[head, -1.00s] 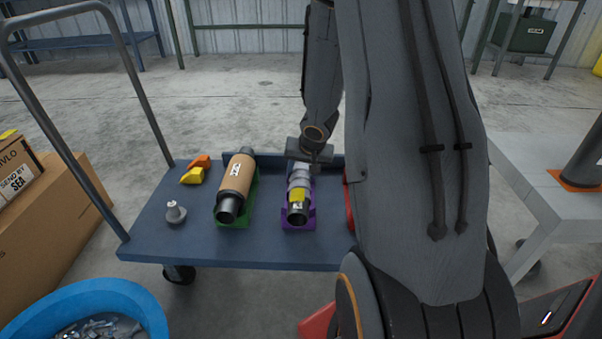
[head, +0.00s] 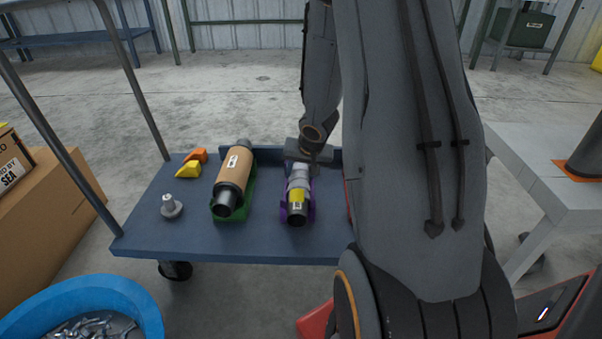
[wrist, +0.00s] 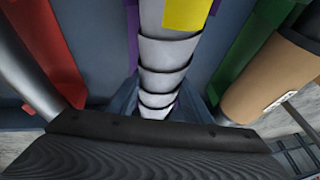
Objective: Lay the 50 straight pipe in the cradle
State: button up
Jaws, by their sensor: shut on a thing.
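The straight pipe (head: 298,192) is grey and ribbed, with a yellow label and a dark near end. It lies lengthwise over the purple cradle (head: 311,211) on the blue cart. I cannot tell whether it rests fully on the cradle. My gripper (head: 309,156) is at the pipe's far end, shut on it, partly hidden by my arm. In the wrist view, the pipe (wrist: 163,52) runs up from the dark gripper body, with purple cradle (wrist: 132,32) beside it. The fingertips are hidden there.
Left of the pipe, a tan muffler (head: 235,172) lies in a green cradle (head: 250,190). Orange and yellow wedges (head: 190,165) and a grey cone-shaped part (head: 171,207) sit on the cart (head: 200,240). A blue tub (head: 140,300) stands in front at left. A pale table (head: 530,170) is at right.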

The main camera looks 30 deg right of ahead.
jog(key=shift+f, duration=0.2)
dwell(0.5)
jog(key=o, duration=1.5)
